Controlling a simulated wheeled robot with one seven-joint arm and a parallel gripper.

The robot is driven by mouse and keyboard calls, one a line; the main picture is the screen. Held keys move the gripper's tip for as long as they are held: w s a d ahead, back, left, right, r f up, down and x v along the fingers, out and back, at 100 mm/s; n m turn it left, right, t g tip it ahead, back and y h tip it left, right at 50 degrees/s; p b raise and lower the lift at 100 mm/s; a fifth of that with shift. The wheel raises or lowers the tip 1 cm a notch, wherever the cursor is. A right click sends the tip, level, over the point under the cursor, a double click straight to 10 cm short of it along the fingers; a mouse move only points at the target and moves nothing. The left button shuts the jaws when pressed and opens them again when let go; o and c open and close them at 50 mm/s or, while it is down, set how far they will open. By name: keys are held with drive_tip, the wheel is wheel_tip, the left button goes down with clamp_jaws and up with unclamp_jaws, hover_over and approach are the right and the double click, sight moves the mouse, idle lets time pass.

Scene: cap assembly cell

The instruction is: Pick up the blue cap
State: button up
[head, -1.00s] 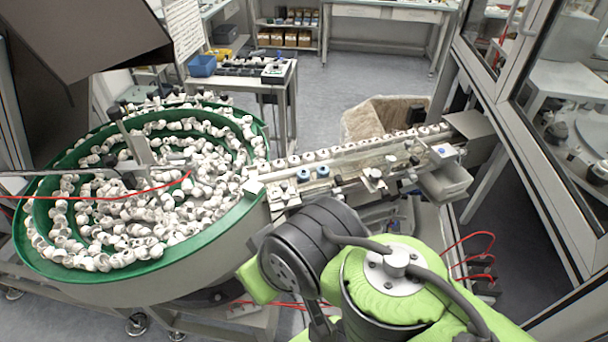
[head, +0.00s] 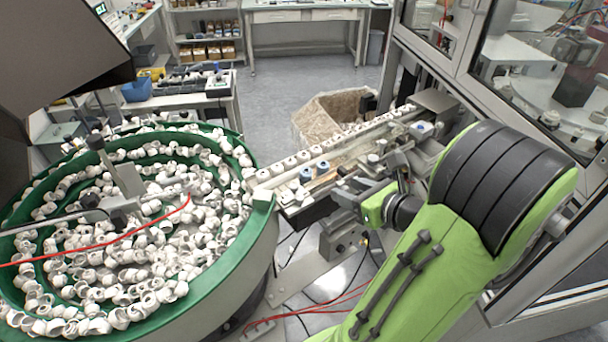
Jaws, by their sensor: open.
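Two small blue caps sit near the front end of the linear rail: one blue cap (head: 305,175) on the left and another blue cap (head: 322,167) just behind it to the right. Both are beside a row of white caps (head: 290,162) on the rail. My gripper (head: 338,194) is at the near side of the rail, a little right of and below the blue caps, pointing left towards them. It is open, apart from the caps as far as I can see. Its fingertips are small and partly blend into the dark rail hardware.
A green-rimmed bowl feeder (head: 262,210) full of white caps fills the left. The rail (head: 270,184) runs from it to the upper right, with metal fixtures along its near side. A glass-walled machine frame (head: 440,70) stands at the right. A carton (head: 325,118) stands behind the rail.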

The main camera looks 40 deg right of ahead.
sight(308, 173)
drive_tip(key=x, duration=1.5)
drive_tip(key=shift+w+d+f+b, duration=0.1)
drive_tip(key=shift+w+b, duration=0.05)
drive_tip(key=shift+b, duration=0.15)
drive_tip(key=c, duration=0.5)
